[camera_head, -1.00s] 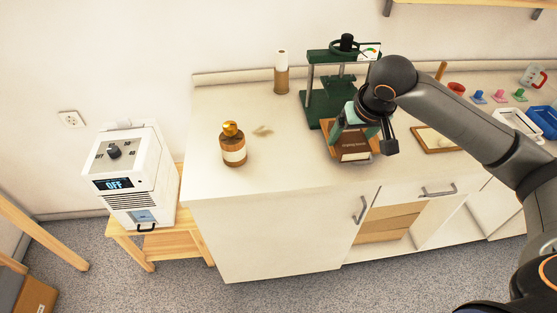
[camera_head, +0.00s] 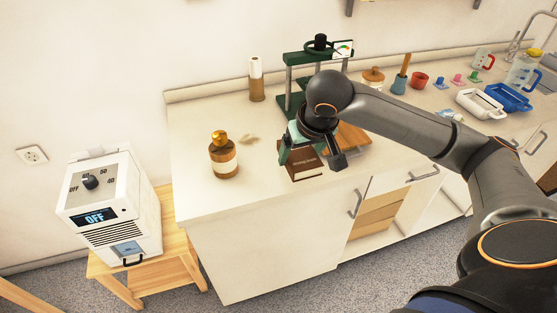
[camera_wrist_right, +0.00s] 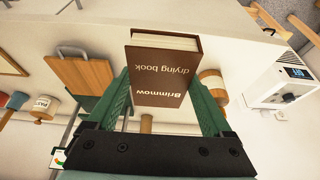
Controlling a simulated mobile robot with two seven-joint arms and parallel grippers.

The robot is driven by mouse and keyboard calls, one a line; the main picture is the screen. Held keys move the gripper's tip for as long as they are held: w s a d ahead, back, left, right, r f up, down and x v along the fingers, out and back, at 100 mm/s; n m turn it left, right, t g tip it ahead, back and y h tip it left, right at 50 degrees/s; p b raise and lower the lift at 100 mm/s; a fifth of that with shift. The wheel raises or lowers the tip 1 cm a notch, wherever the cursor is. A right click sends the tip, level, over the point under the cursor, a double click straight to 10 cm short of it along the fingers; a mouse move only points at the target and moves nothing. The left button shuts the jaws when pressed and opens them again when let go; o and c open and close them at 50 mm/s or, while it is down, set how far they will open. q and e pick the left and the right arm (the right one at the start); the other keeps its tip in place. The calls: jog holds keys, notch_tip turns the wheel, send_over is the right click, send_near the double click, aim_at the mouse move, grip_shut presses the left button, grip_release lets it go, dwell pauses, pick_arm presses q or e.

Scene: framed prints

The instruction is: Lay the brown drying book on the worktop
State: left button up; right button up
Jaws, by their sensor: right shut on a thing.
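The brown drying book (camera_head: 306,166) is in my right gripper (camera_head: 309,160), over the front of the pale worktop (camera_head: 200,192), left of a wooden board. In the right wrist view the book (camera_wrist_right: 163,68) shows its lettered brown cover and pale page edges between the two green fingers of the gripper (camera_wrist_right: 160,88). The gripper is shut on it. I cannot tell whether the book touches the worktop or hangs just above it. The arm hides part of the book in the head view. My left gripper is out of view.
An amber bottle (camera_head: 223,157) stands to the left of the book. The wooden board (camera_head: 352,139) lies to the right. Cups and trays fill the far right. The front left worktop is clear.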

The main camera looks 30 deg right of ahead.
jog(key=w+d+f, duration=0.1)
jog(key=w+f, duration=0.1)
jog(key=w, duration=0.1)
jog(key=w+d+f, duration=0.1)
jog(key=w+f, duration=0.2)
jog(key=w, duration=0.1)
jog(key=w+d+f, duration=0.1)
jog(key=w+f, duration=0.2)
jog(key=w, duration=0.1)
jog(key=shift+w+d, duration=0.15)
jog(key=shift+d, duration=0.1)
jog(key=shift+w+d+f, duration=0.2)
jog(key=shift+w+f, duration=0.35)
jog(key=shift+f, duration=1.65)
jog(key=shift+f, duration=0.15)
jog(key=o, duration=1.5)
jog(key=shift+s, duration=0.1)
jog(key=shift+c, duration=0.2)
jog(key=v, duration=1.2)
jog(key=shift+p, duration=0.35)
